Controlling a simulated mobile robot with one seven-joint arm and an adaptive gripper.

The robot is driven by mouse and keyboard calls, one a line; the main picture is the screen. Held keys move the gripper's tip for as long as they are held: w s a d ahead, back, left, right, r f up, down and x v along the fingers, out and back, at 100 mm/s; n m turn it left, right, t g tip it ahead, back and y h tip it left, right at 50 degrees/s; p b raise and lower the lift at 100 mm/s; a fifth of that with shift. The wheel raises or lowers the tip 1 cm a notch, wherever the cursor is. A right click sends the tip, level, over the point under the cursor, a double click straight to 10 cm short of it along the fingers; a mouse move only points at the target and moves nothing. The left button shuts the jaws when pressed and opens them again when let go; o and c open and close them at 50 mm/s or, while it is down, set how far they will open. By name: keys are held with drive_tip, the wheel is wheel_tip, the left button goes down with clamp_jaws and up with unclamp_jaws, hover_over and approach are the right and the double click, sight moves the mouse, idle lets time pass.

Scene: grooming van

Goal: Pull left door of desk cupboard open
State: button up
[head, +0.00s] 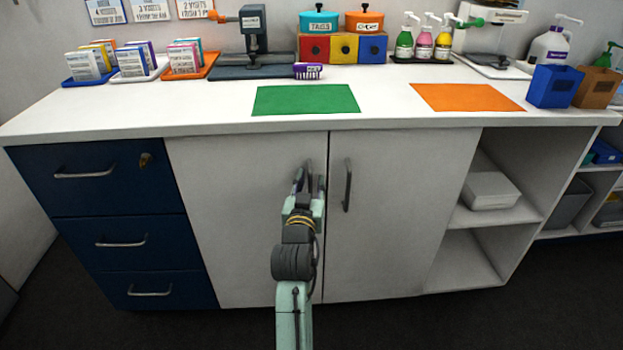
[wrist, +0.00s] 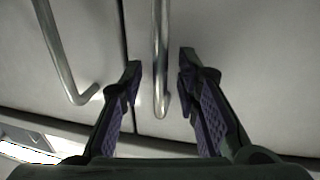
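The desk cupboard has two white doors, both closed flush. The left door (head: 235,215) has a vertical metal handle near the centre seam, mostly hidden behind my gripper (head: 309,185) in the head view. In the wrist view this handle (wrist: 160,60) stands between the two fingers of my gripper (wrist: 160,90). The fingers are open, with a gap on each side of the handle. The right door (head: 400,210) has its own handle (head: 347,185), which also shows at the left in the wrist view (wrist: 62,60).
Blue drawers (head: 105,220) stand left of the doors, and open shelves (head: 480,250) stand right. The white desktop (head: 200,112) overhangs above, with a green mat (head: 305,99) and an orange mat (head: 467,97). Dark floor in front looks clear.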

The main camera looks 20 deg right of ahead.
drive_tip(key=shift+c, duration=0.5)
clamp_jaws()
drive_tip(key=shift+r, duration=0.1)
idle(0.3)
